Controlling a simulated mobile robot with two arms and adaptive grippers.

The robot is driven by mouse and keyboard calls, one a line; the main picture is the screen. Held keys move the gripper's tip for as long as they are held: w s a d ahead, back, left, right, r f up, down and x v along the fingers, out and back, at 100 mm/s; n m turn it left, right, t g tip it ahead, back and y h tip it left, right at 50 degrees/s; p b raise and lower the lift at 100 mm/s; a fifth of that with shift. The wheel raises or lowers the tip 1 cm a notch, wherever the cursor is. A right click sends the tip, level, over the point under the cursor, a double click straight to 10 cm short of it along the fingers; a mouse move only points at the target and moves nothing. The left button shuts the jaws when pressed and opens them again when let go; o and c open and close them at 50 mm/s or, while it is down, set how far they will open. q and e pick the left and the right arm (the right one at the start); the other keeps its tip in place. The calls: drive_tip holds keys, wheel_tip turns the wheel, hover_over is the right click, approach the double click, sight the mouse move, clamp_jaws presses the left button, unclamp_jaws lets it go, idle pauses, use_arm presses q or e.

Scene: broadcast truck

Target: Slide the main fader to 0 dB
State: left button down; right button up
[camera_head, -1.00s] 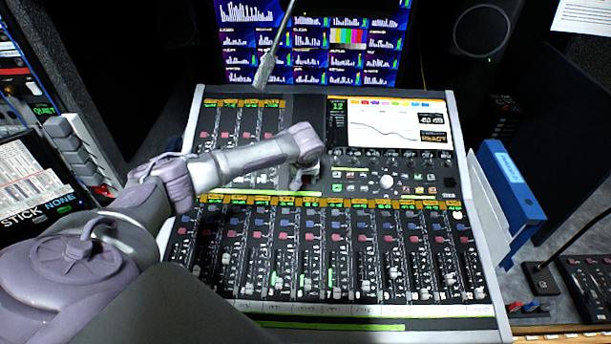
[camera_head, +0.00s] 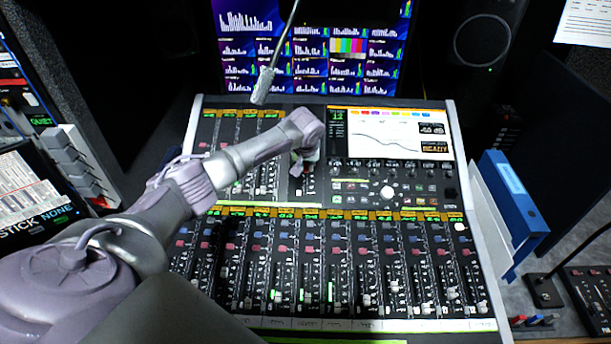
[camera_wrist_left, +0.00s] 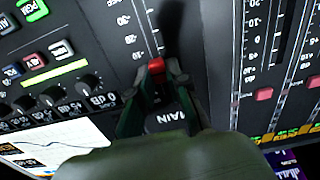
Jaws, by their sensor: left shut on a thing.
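The main fader's red cap (camera_wrist_left: 156,66) shows in the left wrist view, between the fingers of my left gripper (camera_wrist_left: 158,80). The fingers are shut on it. Scale marks run beside the fader slot; the exact mark at the cap is hard to read. In the head view my left gripper (camera_head: 304,165) reaches down to the upper middle of the mixing console (camera_head: 320,204), left of its screen, and hides most of the cap. My right gripper is not in view.
Channel faders (camera_head: 340,285) fill the console's lower half, and others stand left of my gripper. A knob section and lit screen (camera_head: 385,132) lie to the right. A gooseneck microphone (camera_head: 264,85) hangs above the console's top edge. A blue binder (camera_head: 515,195) stands at right.

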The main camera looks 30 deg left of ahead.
use_arm(q)
drive_tip(key=c, duration=1.1)
unclamp_jaws()
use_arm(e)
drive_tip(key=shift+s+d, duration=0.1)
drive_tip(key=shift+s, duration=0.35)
use_arm(q)
drive_tip(key=v, duration=1.2)
drive_tip(key=shift+w, duration=0.15)
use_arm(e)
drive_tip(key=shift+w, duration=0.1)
